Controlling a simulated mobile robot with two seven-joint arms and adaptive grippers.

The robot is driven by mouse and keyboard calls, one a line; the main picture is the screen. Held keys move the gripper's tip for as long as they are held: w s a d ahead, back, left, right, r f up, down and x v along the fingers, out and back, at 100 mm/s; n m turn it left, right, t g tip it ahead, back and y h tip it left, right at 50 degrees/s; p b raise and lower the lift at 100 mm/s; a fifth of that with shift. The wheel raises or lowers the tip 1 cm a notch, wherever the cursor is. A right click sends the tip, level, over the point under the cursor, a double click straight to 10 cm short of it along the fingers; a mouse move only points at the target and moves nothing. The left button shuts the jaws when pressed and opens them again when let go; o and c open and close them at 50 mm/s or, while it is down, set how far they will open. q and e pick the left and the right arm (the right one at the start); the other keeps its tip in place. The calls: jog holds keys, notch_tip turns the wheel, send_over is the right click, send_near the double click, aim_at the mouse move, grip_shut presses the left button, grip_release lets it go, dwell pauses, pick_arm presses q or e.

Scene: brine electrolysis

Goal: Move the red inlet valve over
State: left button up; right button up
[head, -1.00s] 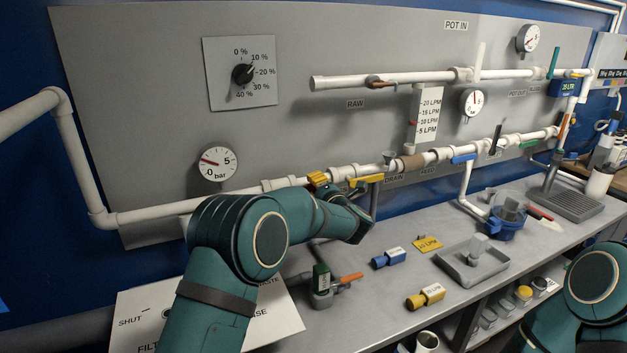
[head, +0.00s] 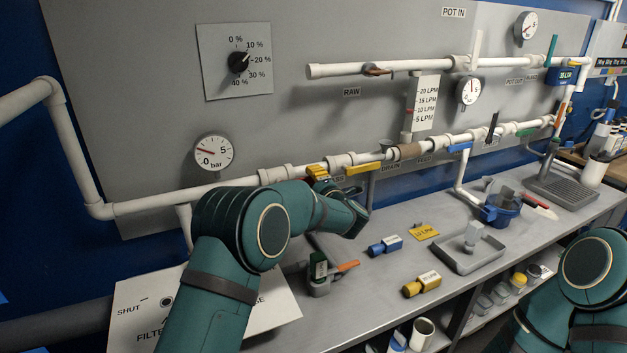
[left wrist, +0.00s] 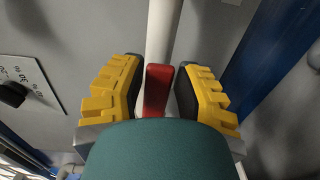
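The red inlet valve's handle (left wrist: 157,88) shows upright in the left wrist view, in front of a white pipe. My left gripper (left wrist: 158,92) has its two yellow fingers on either side of the handle. The fingers are apart, with a narrow gap visible beside the handle, so it looks open around it and not clamped.
A yellow valve handle (head: 362,168) is just right of the left gripper on the same pipe. A pressure gauge (head: 214,153) is on the panel to the left. Blue and yellow blocks and a grey tray (head: 468,256) are on the bench below.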

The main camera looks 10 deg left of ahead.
pick_arm(q)
jog(key=shift+o, duration=1.1)
jog(key=v, duration=1.2)
